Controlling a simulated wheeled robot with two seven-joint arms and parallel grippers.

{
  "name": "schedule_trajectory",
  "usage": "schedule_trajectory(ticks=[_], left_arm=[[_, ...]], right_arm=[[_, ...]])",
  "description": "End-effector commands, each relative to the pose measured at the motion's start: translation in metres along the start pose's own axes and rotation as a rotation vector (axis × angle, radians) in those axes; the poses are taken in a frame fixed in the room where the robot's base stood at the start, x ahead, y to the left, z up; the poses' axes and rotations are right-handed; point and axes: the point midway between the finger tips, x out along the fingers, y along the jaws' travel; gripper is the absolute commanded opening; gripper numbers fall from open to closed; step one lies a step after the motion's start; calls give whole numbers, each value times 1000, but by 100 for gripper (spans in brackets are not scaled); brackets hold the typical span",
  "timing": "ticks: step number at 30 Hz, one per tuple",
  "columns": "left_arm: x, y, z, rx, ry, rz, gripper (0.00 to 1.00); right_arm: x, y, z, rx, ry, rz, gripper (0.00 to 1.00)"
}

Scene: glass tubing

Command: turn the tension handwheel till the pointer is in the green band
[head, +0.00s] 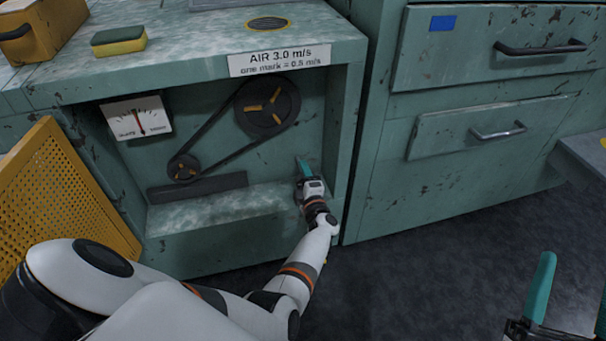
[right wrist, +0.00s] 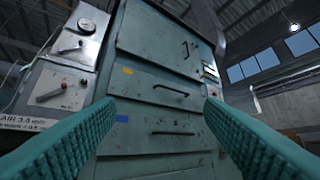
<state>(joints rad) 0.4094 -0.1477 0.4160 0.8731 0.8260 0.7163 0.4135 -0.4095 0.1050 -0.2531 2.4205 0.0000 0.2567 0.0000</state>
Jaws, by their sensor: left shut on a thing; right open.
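The tension gauge (head: 138,118) is a white plate with a dark scale and a red pointer, at the upper left inside the open bay. The pointer stands near upright, around mid-scale; I cannot make out the green band's edges. My left gripper (head: 304,170) reaches into the bay's lower right corner, its teal fingers pointing up and away. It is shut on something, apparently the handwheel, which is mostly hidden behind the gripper. My right gripper (right wrist: 160,108) is open and empty in front of the drawers; its teal fingers also show at the head view's lower right.
A belt runs over a large pulley (head: 267,108) and a small pulley (head: 184,168) left of my left gripper. A yellow perforated panel (head: 75,195) leans at the left. A sponge (head: 118,40) lies on top. Drawers (head: 490,130) stand right; the floor before them is clear.

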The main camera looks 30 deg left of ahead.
Motion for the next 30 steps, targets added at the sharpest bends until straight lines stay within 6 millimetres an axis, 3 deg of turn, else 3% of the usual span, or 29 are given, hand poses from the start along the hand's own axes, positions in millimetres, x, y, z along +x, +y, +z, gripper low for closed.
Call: schedule_trajectory(ticks=[9,22,23,24,26,30], left_arm=[[0,-2,-2,77,4,-1,34],[0,-2,-2,84,4,-1,34],[0,-2,-2,84,4,-1,62],[0,-2,-2,84,4,-1,68],[0,-1,-2,84,4,-1,78],[0,-1,-1,84,2,-1,79]], right_arm=[[0,-2,-13,-4,91,-4,63],[-1,-2,-15,-4,99,-4,63],[-1,-2,-15,-4,99,-4,63],[-1,-2,-15,-4,98,-4,63],[-1,-2,-15,-4,98,-4,63],[-1,-2,-15,-4,98,-4,63]])
